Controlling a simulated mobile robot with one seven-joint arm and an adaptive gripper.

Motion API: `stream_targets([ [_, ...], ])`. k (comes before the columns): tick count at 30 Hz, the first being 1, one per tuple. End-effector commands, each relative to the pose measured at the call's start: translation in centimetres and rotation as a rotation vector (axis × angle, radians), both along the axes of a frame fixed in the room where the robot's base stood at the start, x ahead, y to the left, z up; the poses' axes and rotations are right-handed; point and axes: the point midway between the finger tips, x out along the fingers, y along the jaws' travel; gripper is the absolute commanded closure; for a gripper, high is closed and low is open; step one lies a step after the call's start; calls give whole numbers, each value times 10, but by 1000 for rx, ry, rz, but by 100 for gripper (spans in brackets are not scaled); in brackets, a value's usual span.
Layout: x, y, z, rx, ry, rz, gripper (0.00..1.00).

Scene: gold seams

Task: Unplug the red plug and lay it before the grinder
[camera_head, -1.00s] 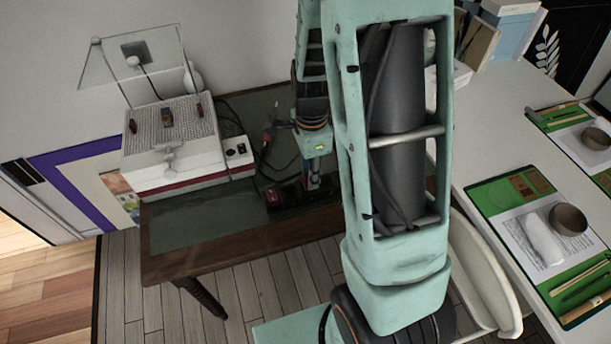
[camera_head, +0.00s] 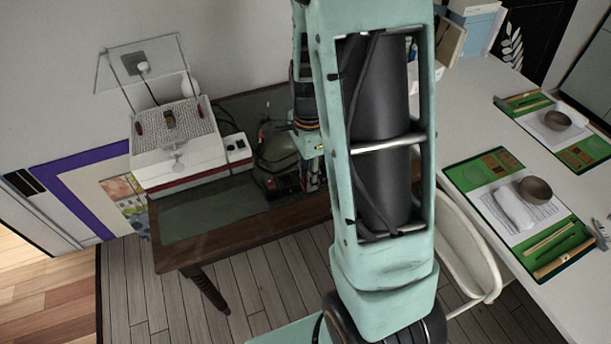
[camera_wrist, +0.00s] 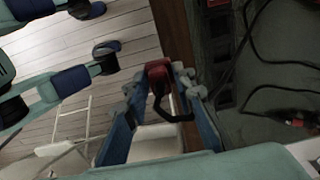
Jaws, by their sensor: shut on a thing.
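A red plug (camera_wrist: 158,75) sits between the fingertips of my gripper (camera_wrist: 160,88) in the wrist view. The gripper is shut on it. A black cord loops from the plug between the fingers. The plug appears over the table's brown edge, left of and apart from a black socket strip (camera_wrist: 222,60). In the head view my gripper (camera_head: 313,176) is low over the table's right part, largely hidden by my arm, beside the strip (camera_head: 280,187). A dark tool with a red part (camera_wrist: 295,122) lies at the right of the wrist view; I cannot tell whether it is the grinder.
A white box-shaped device (camera_head: 172,155) stands on the table (camera_head: 208,212), beside a small white box with black knobs (camera_head: 238,150). Black cords lie loose behind the strip. A white chair (camera_head: 470,265) and a white worktable (camera_head: 455,135) are at right. The table's front left is clear.

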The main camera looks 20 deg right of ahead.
Motion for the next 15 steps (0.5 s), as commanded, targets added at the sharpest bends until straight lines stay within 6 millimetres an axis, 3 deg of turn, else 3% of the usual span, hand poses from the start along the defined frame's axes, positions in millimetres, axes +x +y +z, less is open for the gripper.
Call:
stream_targets([
  [15,0,-3,18,0,0,0,100],
])
